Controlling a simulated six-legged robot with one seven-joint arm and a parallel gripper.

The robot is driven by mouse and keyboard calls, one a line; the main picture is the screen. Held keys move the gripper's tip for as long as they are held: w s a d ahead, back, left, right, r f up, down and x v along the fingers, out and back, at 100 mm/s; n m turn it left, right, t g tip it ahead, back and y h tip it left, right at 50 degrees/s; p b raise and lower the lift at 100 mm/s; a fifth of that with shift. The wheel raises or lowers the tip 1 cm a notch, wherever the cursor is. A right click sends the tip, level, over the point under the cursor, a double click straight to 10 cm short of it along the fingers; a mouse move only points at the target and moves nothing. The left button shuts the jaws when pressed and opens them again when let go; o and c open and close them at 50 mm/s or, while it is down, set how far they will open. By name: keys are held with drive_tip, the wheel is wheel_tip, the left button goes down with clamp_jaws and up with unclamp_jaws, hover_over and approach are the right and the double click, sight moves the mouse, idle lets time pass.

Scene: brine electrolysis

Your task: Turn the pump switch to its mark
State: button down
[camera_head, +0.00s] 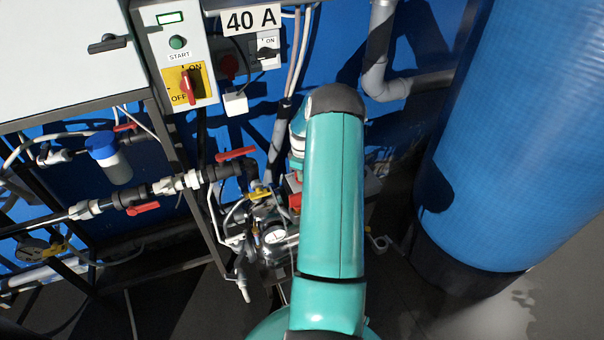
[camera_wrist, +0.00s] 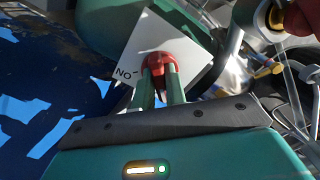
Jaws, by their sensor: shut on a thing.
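In the wrist view, the pump switch is a round red knob (camera_wrist: 158,60) on a white square plate (camera_wrist: 190,42). The plate's left corner carries lettering that reads "NO" in this view, probably ON upside down, with a short dark mark beside it. My gripper (camera_wrist: 160,76) has its two green fingers shut on the knob. The fingers cover part of the knob, so its exact pointing direction is hard to tell. In the head view, my teal arm hides the gripper and most of the switch area.
In the head view, a control box (camera_head: 180,50) with a red-and-yellow ON/OFF switch (camera_head: 188,86) stands upper left. Pipes with red-handled valves (camera_head: 236,154) lie left of my arm, near a pressure gauge (camera_head: 274,235). A large blue tank (camera_head: 520,130) stands right.

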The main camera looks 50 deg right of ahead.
drive_tip(key=shift+r, duration=0.1)
drive_tip(key=c, duration=1.4)
unclamp_jaws()
drive_tip(key=shift+c, duration=0.2)
wheel_tip(320, 180, up, 14)
